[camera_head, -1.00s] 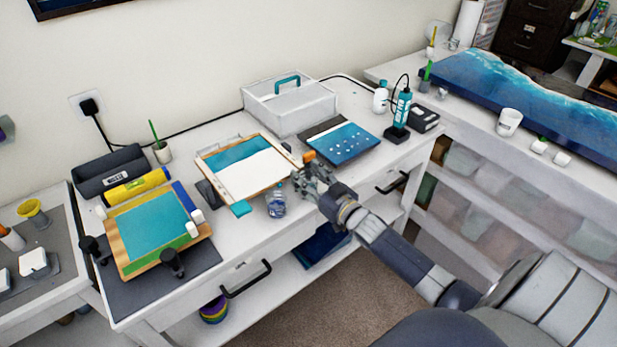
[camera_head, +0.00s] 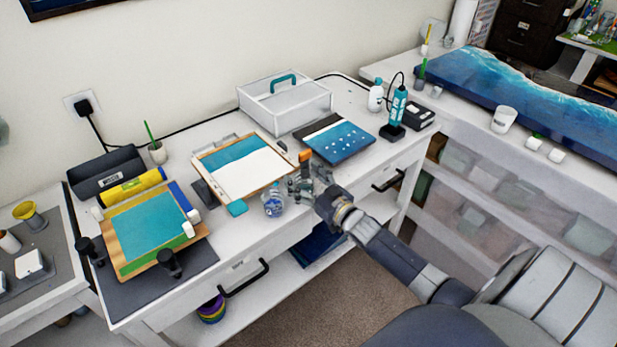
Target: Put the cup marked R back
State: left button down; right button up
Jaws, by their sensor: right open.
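A small clear cup (camera_head: 273,204) with a bluish tint stands upright near the front edge of the white desk. Any letter on it is too small to read. My right gripper (camera_head: 303,187) is open just to the right of this cup, over the desk's front part. The fingers are small in view, and I cannot tell whether anything stands between them. A white cup (camera_head: 503,120) with a dark, unreadable mark stands on the right-hand bench. My left gripper is out of view.
An orange-topped item (camera_head: 305,157) stands just behind the right gripper. A framed teal board (camera_head: 147,230) lies at left.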

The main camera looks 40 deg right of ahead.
jog(key=shift+s, duration=0.5)
jog(key=s+b, duration=0.1)
jog(key=s, duration=1)
jog(key=shift+d+b, duration=0.35)
jog(key=shift+d, duration=0.1)
jog(key=s+f+m+g+h, duration=0.1)
jog(key=s+f+g, duration=0.35)
jog(key=f, duration=0.95)
jog(key=s+f+g+h, duration=0.1)
jog(key=s+f+g, duration=0.35)
jog(key=f, duration=1.05)
jog(key=s+a+f+n+g, duration=0.1)
jog(key=s+a+f, duration=0.4)
jog(key=s, duration=0.5)
jog(key=s+a+f+g+b, duration=0.1)
jog(key=s+a+f+g, duration=0.3)
jog(key=s+f, duration=0.6)
jog(key=s+a+f+n+g, duration=0.1)
jog(key=s+a+f+g, duration=0.2)
jog(key=s+a+f, duration=0.3)
jog(key=shift+s+f+n+y+b, duration=0.35)
jog(key=shift+s+f, duration=0.55)
jog(key=shift+s, duration=1.95)
